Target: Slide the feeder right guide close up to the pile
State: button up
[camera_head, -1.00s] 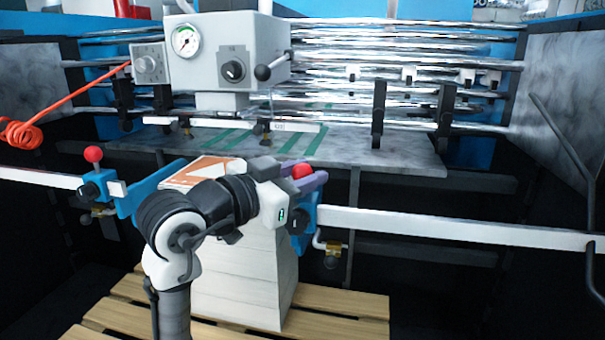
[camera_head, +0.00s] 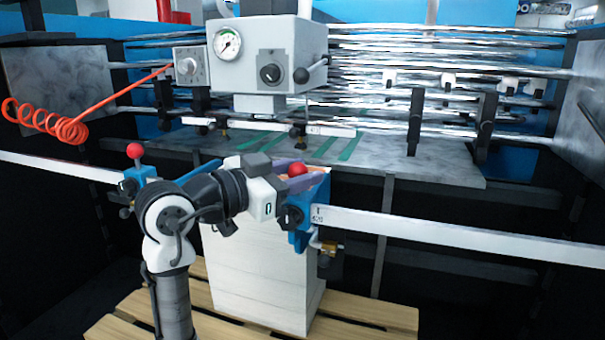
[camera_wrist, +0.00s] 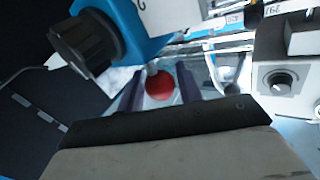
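The feeder right guide (camera_head: 299,216) is a blue block with a red ball knob (camera_head: 297,169) and a black side knob, on a white rail. The pile (camera_head: 262,265) is a tall white stack on a wooden pallet. The guide overlaps the pile's right side in the head view; I cannot tell whether they touch. My gripper (camera_head: 290,172) has its purple fingers on both sides of the red ball. In the wrist view the ball (camera_wrist: 160,85) sits between the fingers with hardly any gap. The blue guide (camera_wrist: 140,25) also shows there. My arm hides part of the pile's top.
The left guide (camera_head: 138,180), with its own red ball, stands left of the pile, partly behind my arm. The white rail (camera_head: 460,240) runs clear to the right. A grey control box (camera_head: 266,55) with a gauge hangs above the feed table (camera_head: 385,155).

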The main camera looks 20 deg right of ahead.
jog(key=shift+o, duration=1.3)
jog(key=b+v, duration=0.3)
jog(key=v, duration=1)
jog(key=shift+s+a, duration=0.2)
jog(key=shift+a, duration=0.15)
